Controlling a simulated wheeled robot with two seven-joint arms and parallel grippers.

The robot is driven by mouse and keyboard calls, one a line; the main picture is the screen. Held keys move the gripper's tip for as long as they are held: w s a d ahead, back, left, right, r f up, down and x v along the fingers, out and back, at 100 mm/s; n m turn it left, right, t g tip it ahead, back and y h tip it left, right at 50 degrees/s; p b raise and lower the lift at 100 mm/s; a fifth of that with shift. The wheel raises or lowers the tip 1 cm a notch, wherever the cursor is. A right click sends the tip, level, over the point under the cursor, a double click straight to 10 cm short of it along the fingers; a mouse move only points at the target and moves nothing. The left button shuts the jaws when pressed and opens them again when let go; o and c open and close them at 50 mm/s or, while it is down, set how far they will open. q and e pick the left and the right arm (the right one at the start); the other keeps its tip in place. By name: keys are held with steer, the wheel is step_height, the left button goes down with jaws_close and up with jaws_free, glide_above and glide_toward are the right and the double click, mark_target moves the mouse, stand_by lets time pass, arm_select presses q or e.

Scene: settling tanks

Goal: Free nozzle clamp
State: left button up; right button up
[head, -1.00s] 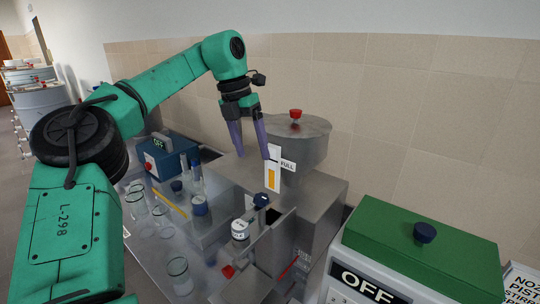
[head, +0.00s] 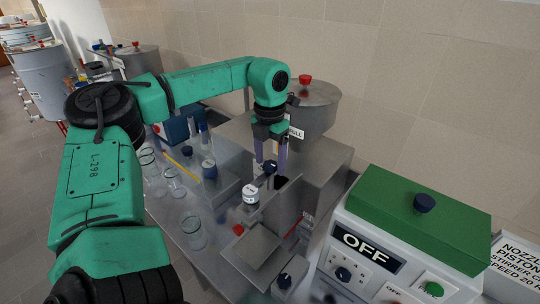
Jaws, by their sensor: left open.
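I cannot single out the nozzle clamp with certainty. The fingers look empty. My right gripper is out of view.
A metal tank with a red knob (head: 305,79) stands behind the gripper. Glass beakers (head: 194,232) stand at left. A green-topped control box (head: 420,215) marked OFF is at right. A flat metal plate (head: 250,247) lies in front.

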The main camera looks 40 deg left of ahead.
arm_select(q)
steer(key=shift+d, duration=0.15)
steer(key=shift+c, duration=0.3)
jaws_close()
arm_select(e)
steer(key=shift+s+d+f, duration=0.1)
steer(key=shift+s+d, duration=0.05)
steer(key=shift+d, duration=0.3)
